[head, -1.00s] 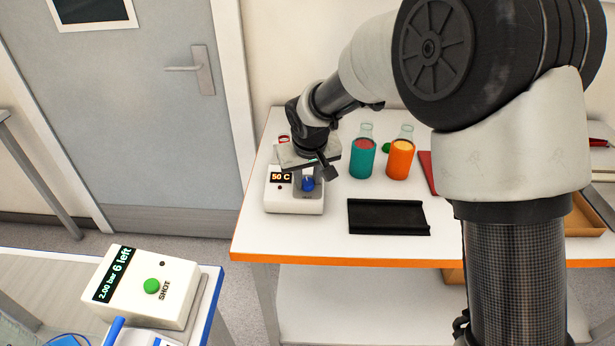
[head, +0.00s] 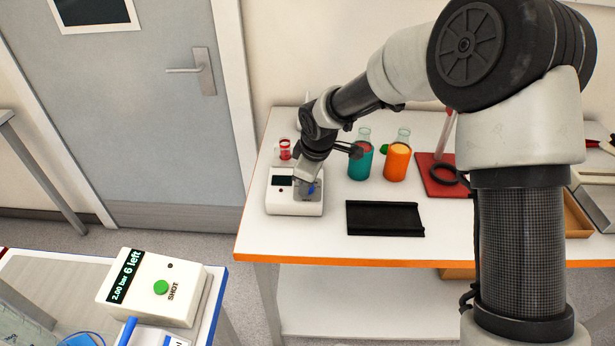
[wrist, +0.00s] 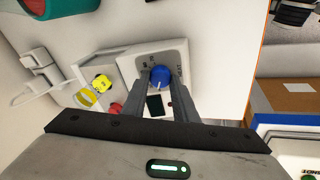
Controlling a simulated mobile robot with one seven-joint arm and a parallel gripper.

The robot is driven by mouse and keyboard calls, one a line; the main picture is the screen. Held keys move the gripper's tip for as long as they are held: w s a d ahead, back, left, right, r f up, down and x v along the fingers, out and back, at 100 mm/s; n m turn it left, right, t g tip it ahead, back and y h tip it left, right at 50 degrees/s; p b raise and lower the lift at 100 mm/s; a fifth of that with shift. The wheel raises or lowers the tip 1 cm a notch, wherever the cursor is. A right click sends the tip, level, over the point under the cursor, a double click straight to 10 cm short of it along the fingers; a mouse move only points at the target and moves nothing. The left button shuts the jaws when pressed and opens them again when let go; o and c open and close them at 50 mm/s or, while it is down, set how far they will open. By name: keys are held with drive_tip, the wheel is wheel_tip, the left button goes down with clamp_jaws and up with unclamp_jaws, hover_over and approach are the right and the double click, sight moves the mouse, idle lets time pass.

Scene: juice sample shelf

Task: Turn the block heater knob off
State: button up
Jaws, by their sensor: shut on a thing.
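The block heater (head: 295,207) is a white box near the left front corner of the white table, and its small display (head: 282,181) is dark. Its blue knob (head: 312,189) is partly hidden behind my gripper in the head view. In the wrist view the blue knob (wrist: 160,77) sits between my fingertips, with a white pointer line and small markings around it. My gripper (wrist: 168,84) is shut on the knob. The heater also shows in the wrist view (wrist: 178,56), with its dark display between my fingers.
A teal-sleeved bottle (head: 361,162) and an orange bottle (head: 397,162) stand right of the heater. A red-capped vial (head: 285,150) stands behind it. A black tray (head: 385,218) lies to the right, and a red stand base (head: 435,177) is farther right.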

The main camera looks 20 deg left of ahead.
drive_tip(key=shift+n+p, duration=0.35)
drive_tip(key=shift+n, duration=0.45)
drive_tip(key=o, duration=1.1)
drive_tip(key=shift+c, duration=0.2)
drive_tip(key=shift+r, duration=0.1)
drive_tip(key=v, duration=1.7)
drive_tip(key=shift+p, duration=0.35)
drive_tip(key=shift+w+d+r, duration=0.1)
drive_tip(key=shift+d+r, duration=0.05)
drive_tip(key=shift+r, duration=0.05)
